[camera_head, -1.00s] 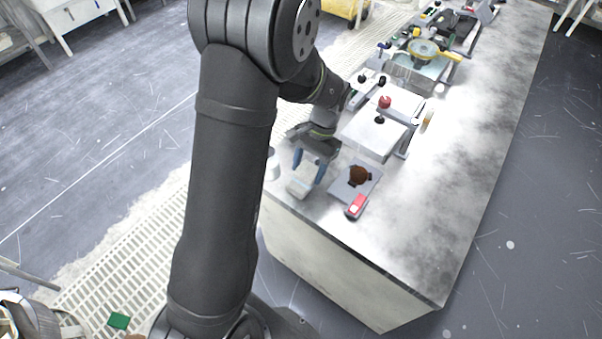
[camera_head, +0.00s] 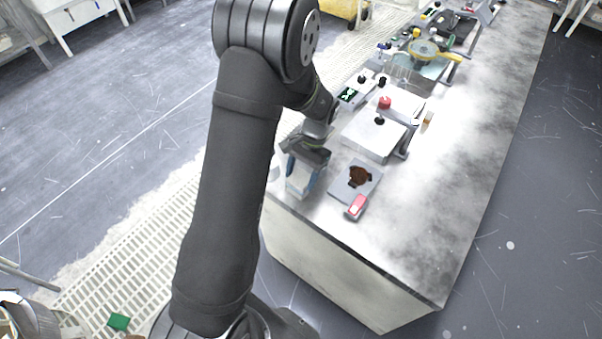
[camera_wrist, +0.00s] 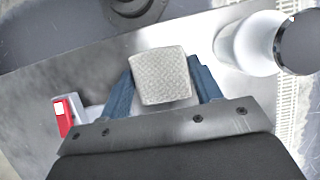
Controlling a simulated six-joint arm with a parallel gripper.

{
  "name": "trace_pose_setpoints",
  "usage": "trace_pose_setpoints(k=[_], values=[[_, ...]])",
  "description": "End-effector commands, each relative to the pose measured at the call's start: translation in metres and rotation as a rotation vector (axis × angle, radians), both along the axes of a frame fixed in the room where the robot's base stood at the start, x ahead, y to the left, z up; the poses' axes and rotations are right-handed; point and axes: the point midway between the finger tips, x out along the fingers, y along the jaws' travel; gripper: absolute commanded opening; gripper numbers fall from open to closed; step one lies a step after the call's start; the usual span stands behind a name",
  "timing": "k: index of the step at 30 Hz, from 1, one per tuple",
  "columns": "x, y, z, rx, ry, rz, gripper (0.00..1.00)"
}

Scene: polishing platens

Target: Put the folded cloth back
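The folded cloth (camera_wrist: 161,76) is a pale, textured square block. In the wrist view it sits between the two blue fingers of my gripper (camera_wrist: 162,82), its sides right beside them. In the head view my gripper (camera_head: 303,173) points down at the near left corner of the bench, with the pale cloth (camera_head: 298,182) between its fingers. I cannot tell whether the fingers press on the cloth or stand slightly apart from it. Whether the cloth touches the bench top is also unclear.
A grey plate (camera_head: 345,192) with a dark brown lump (camera_head: 360,176) lies just right of my gripper. A red-and-white item (camera_head: 356,207) is at its near edge. A white bottle (camera_wrist: 250,43) stands close by. A machine (camera_head: 374,134) stands behind; the bench's right side is clear.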

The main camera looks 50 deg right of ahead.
Motion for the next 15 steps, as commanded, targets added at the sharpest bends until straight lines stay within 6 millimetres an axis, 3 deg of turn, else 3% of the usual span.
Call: trace_pose_setpoints(k=[3,11,15], values=[[0.000,0.000,0.000,0.000,0.000,0.000,0.77],[0.000,0.000,0.001,-0.001,0.000,0.000,0.77],[0.000,-0.004,0.011,-0.003,-0.001,0.000,0.77]])
